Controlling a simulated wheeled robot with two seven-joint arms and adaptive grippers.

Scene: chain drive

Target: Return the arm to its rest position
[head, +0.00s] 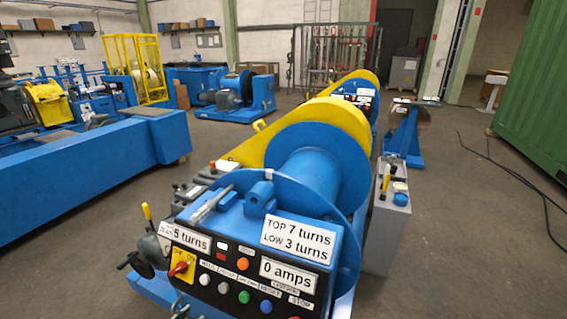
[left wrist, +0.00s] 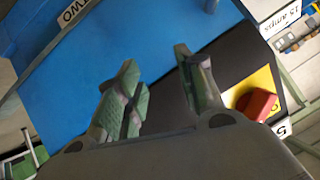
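My left gripper (left wrist: 158,75) shows in the left wrist view with its two greenish-grey fingers apart. Nothing shows between the fingers. Behind them are a blue surface (left wrist: 80,85) and a black panel (left wrist: 235,60). A red knob on a yellow plate (left wrist: 257,104) is to the right of the fingers, apart from them. I cannot make out either gripper in the head view. The head view shows a blue machine with a control panel (head: 230,262), a red switch (head: 179,269) on a yellow plate, and a blue drum (head: 312,170).
A yellow guard (head: 330,118) stands behind the drum. A grey cabinet (head: 384,235) stands right of the machine. A long blue bench (head: 85,165) is at the left and a green container (head: 535,90) at the right. A black cable lies on the otherwise open floor at right.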

